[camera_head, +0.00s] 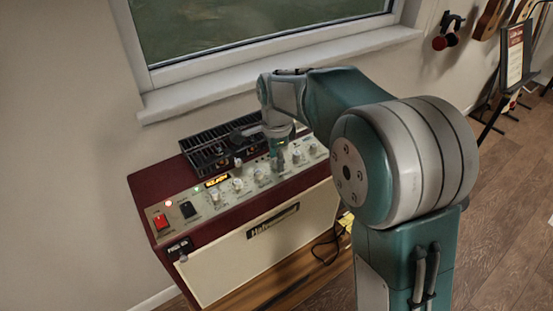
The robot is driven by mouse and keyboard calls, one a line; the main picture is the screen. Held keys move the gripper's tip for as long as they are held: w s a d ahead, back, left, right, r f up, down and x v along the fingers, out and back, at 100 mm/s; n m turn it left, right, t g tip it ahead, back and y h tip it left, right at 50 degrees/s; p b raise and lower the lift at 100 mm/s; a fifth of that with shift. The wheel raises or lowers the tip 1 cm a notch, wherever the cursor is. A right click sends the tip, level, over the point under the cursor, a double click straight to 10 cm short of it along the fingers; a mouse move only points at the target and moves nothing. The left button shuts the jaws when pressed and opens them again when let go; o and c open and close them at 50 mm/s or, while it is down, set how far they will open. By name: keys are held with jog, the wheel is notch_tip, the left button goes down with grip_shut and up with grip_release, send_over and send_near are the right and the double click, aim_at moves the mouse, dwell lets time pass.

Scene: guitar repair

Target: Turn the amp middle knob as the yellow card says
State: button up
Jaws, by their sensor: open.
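The amp (160,189) is a dark red cabinet with a cream front and a pale control panel on top. A row of light knobs runs along the panel, among them one left of my gripper (259,176) and one right of it (297,157). My gripper (279,163) is open and points down over the middle of this row. It hides part of the panel, so I cannot tell whether it touches a knob. A yellow patch (346,221) shows beside my arm, right of the amp; I cannot tell whether it is the card, and no writing is readable.
The panel has a red switch (161,222), a black switch (188,210) and a small lit display (216,180). A black slotted grille (205,150) lies behind the knobs. A window sill (185,102) juts out behind. Wooden floor (500,220) is open at right.

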jog(key=shift+d+f, duration=0.2)
jog(key=shift+f, duration=0.05)
grip_shut()
